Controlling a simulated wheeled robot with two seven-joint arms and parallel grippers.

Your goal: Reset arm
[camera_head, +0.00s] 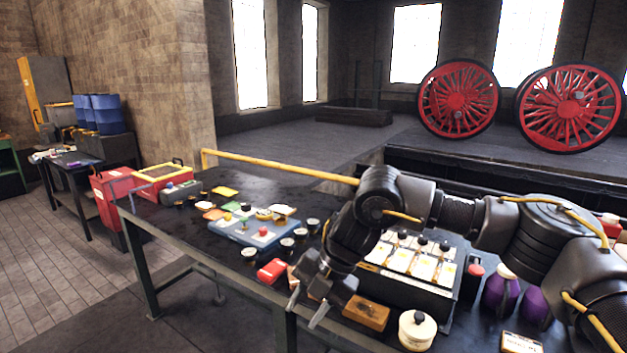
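My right arm comes in from the right and bends down over the dark workbench (180,227). My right gripper (305,310) hangs at the front edge of the bench, fingers down and apart, with nothing visible between them. A red box (271,270) lies just behind and left of it, and a brown block (366,313) lies to its right. I cannot tell whether the gripper touches anything. My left gripper is not in view.
A blue tray (232,236) with small parts and several small cups stand left of the gripper. A black case of white cards (415,290) sits under my arm. A white lidded pot (417,330) and purple bottles (501,289) stand at right. Red wheels (458,98) stand behind.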

